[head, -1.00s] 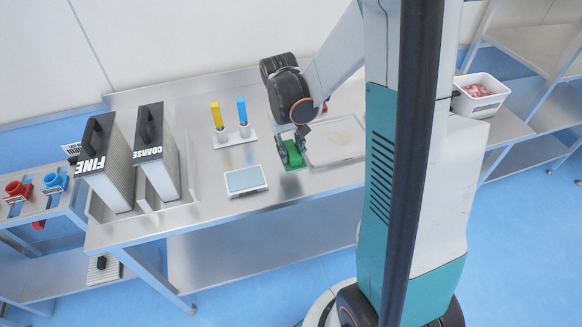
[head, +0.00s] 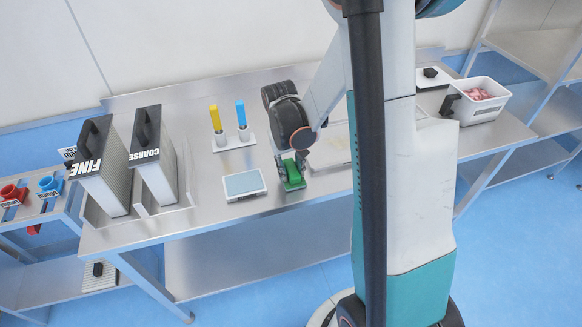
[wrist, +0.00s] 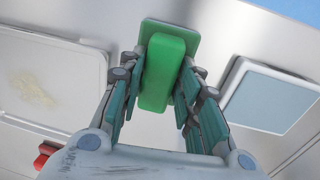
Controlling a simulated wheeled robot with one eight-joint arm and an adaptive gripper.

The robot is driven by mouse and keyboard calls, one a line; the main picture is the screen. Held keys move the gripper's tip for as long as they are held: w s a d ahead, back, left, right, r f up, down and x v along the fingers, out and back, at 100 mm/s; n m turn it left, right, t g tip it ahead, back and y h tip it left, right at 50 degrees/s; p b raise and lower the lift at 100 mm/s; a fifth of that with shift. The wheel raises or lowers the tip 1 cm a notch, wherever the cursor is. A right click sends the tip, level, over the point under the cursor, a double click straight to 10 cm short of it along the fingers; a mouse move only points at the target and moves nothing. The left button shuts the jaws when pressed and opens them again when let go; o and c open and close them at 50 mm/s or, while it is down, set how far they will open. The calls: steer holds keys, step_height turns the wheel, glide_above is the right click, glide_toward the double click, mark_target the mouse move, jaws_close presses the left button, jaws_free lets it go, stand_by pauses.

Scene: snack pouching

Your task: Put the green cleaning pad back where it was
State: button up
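The green cleaning pad (head: 292,176), a flat green base with a raised block handle, is at the front part of the steel table. In the wrist view the pad (wrist: 163,80) is between the fingers of my gripper (wrist: 161,72), which press on both sides of its handle. My gripper (head: 290,160) is shut on it and points down. Whether the pad touches the table or hangs just above it, I cannot tell. A white-framed pad with a light blue top (head: 244,184) lies just left of it.
A shallow tray with a yellowish smear (wrist: 40,85) lies beside the pad, partly hidden by my arm in the head view. A holder with yellow and blue handled tools (head: 234,143) stands behind. FINE (head: 103,172) and COARSE (head: 153,160) blocks stand left. A meat bin (head: 478,105) is right.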

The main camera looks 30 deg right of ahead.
mark_target(287, 169)
steer(key=shift+o, duration=1.2)
steer(key=shift+r, duration=0.1)
step_height(287, 169, up, 12)
steer(key=a+p, duration=0.1)
steer(key=p, duration=0.2)
steer(key=shift+w+p, duration=0.2)
steer(key=shift+p, duration=0.15)
